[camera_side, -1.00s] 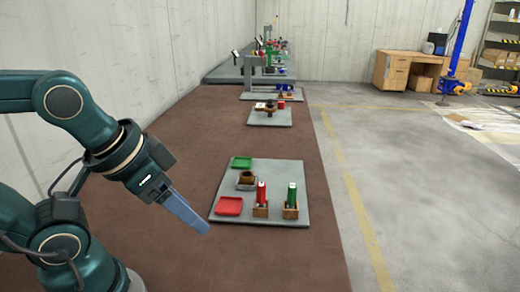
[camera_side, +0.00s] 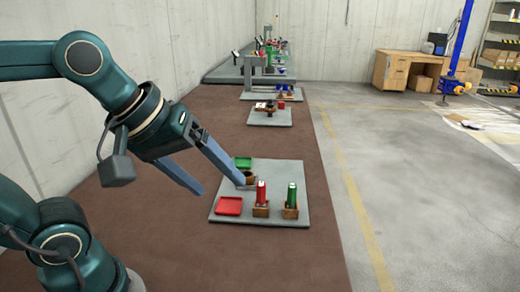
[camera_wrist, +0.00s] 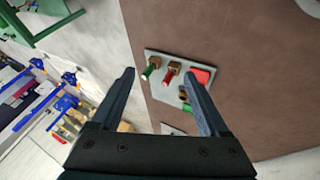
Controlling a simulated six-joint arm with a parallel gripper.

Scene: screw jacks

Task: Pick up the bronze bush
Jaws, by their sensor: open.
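The bronze bush (camera_side: 250,176) is a small brown ring-like part in a grey holder on the near grey board (camera_side: 285,212). One finger of my gripper partly hides it in the side view. A brownish bit that looks like the bush (camera_wrist: 183,95) shows beside the right finger in the wrist view, mostly covered. My gripper (camera_side: 220,187) is open and empty. Its fingers are wide apart above the board's left side, with one fingertip in front of the bush in the side view. I cannot tell whether they touch. The open fingers also show in the wrist view (camera_wrist: 159,76).
On the near board are a red tray (camera_side: 229,206), a green tray (camera_side: 242,162), a red screw (camera_side: 261,192) and a green screw (camera_side: 292,195) upright in wooden blocks. Another board (camera_side: 270,118) with parts lies behind. The brown mat is bare around the near board.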

